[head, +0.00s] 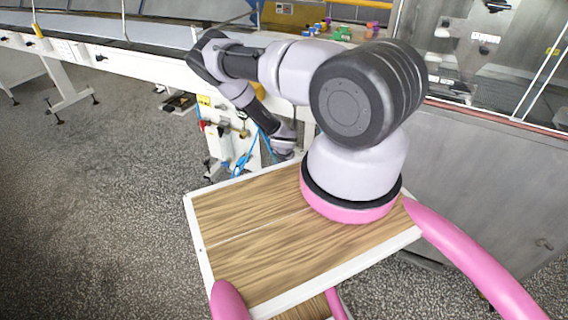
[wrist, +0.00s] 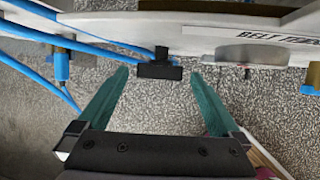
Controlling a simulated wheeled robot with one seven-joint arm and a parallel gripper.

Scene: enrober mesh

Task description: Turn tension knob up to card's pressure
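In the wrist view, my gripper (wrist: 158,76) is open, with its two teal fingers spread wide. A black knob (wrist: 160,68) with a wide bar-shaped end sits between the fingertips, with a gap on both sides. It is on the edge of a pale machine panel (wrist: 130,30). A white label (wrist: 278,38), partly cut off, reads "BELT" and what looks like the start of "TENSION". No pressure card or gauge can be made out. In the head view, my arm reaches down to the machine's side, and my gripper and the knob are hidden.
Blue hoses (wrist: 85,38) run across the left of the wrist view to a blue-and-brass fitting (wrist: 61,66). A metal plate (wrist: 246,54) sits right of the knob. In the head view, a long conveyor (head: 130,55) and a grey cabinet (head: 490,175) stand close; open floor (head: 100,200) lies left.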

